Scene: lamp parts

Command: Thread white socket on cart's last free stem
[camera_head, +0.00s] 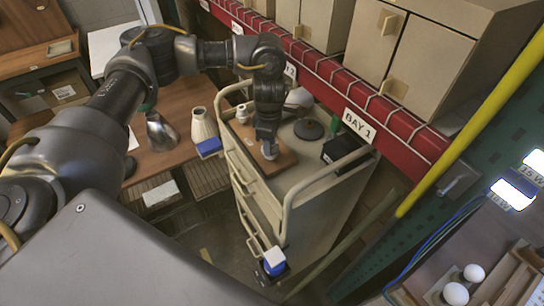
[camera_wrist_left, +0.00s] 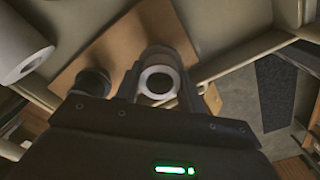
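My left gripper (camera_head: 268,150) points down over the brown board (camera_head: 284,163) on top of the beige cart (camera_head: 318,190). In the left wrist view its fingers sit on both sides of the white socket (camera_wrist_left: 158,83), which shows as a white ring with a dark hole, and appear shut on it. A small white part (camera_head: 242,113) stands at the board's far-left end. My right gripper is not in view.
A dark round base (camera_head: 308,129) and a black box (camera_head: 340,149) stand on the cart's right side. The cart's raised rails (camera_head: 288,200) border its top. A red shelf beam (camera_head: 360,98) runs behind.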

